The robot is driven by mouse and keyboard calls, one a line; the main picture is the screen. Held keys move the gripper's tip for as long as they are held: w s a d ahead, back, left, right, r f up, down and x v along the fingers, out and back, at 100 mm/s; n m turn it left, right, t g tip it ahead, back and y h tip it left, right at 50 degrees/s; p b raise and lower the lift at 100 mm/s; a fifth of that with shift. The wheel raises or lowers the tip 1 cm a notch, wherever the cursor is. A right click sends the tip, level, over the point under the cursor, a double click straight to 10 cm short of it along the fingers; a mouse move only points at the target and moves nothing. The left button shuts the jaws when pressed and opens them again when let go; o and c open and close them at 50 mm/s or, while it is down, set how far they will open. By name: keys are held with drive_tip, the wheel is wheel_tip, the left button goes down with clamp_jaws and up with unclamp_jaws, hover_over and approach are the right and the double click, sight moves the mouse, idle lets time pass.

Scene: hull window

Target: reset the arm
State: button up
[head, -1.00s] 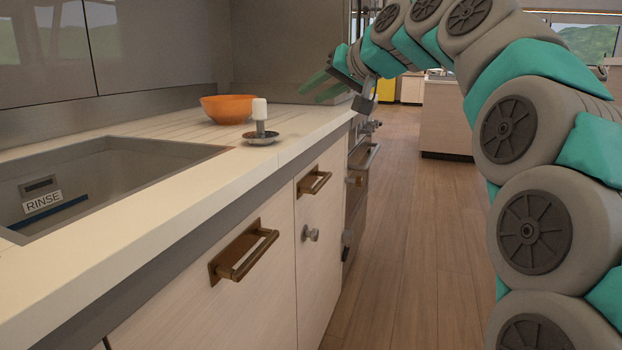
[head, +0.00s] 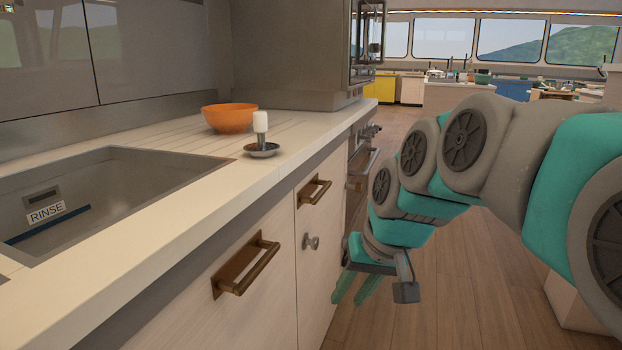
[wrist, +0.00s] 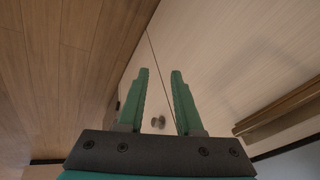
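My gripper (head: 356,287) hangs low in the head view, in front of the cabinet fronts and to the right of the brown drawer handles. In the wrist view its two green fingers (wrist: 160,85) are spread apart with nothing between them. A round cabinet knob (wrist: 157,122) shows beyond the gap between the fingers. My arm bends down from the right side of the head view to the gripper.
The counter (head: 180,215) holds an orange bowl (head: 229,118) and a white candle-like piece (head: 260,122) on a small dark dish (head: 261,150). A sink (head: 110,190) is at left. Bar handles (head: 245,264) jut from the cabinets.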

drive_tip(key=s+d+f+g+h, duration=0.1)
drive_tip(key=s+d+f, duration=0.1)
drive_tip(key=s+f, duration=0.2)
drive_tip(key=s+d+f+g+h+p, duration=0.1)
drive_tip(key=s+f, duration=0.4)
drive_tip(key=s, duration=0.6)
drive_tip(key=s+d+f+g, duration=0.2)
drive_tip(key=s+d+f, duration=0.2)
drive_tip(key=s, duration=0.3)
drive_tip(key=shift+s+d+f+m+g+h, duration=0.2)
drive_tip(key=shift+d+f+m+g+h, duration=0.15)
drive_tip(key=shift+d, duration=0.25)
